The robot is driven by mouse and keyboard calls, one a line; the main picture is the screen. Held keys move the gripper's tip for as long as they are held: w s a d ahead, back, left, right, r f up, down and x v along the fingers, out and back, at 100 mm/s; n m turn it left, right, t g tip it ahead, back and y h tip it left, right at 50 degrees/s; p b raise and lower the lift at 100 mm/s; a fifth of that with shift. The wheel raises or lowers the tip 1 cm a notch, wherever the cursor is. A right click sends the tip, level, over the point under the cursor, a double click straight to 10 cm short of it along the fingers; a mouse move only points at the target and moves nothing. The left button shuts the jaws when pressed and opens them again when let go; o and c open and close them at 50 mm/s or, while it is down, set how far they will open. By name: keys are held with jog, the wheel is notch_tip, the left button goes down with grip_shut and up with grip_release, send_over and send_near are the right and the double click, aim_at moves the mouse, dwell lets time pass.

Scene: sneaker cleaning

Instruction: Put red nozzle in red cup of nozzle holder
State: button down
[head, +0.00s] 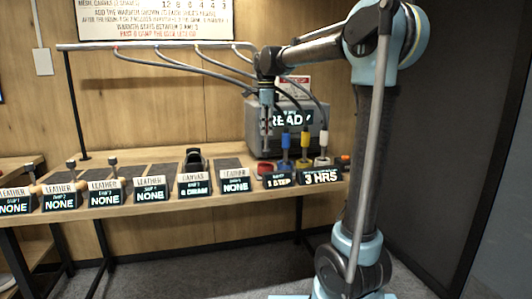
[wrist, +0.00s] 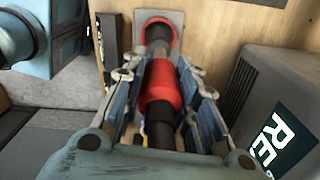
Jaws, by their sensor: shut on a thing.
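My gripper (head: 266,146) is shut on the red nozzle (wrist: 158,88), which shows between its fingers in the wrist view. The nozzle has a red body and dark ends. The red cup (head: 265,168) of the nozzle holder stands below my gripper in the head view. In the wrist view the red cup (wrist: 174,36) shows as a red ring on a grey plate, in line with the nozzle's dark far end. That end overlaps the ring, but I cannot tell whether it is inside or just above. In the head view the fingers mostly hide the nozzle.
Blue (head: 285,141), yellow (head: 304,139) and white (head: 324,138) nozzles stand upright in the holder to the right, with hoses above. A grey machine reading READY (head: 291,118) stands behind. Signs (head: 235,184) and dark mats line the table to the left.

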aim_at(266, 149)
jog(key=shift+s+a+f, duration=0.1)
jog(key=shift+a+f, duration=0.05)
jog(key=shift+f, duration=3)
jog(key=c, duration=1.2)
grip_release()
jog(key=shift+f, duration=0.1)
jog(key=shift+c, duration=0.2)
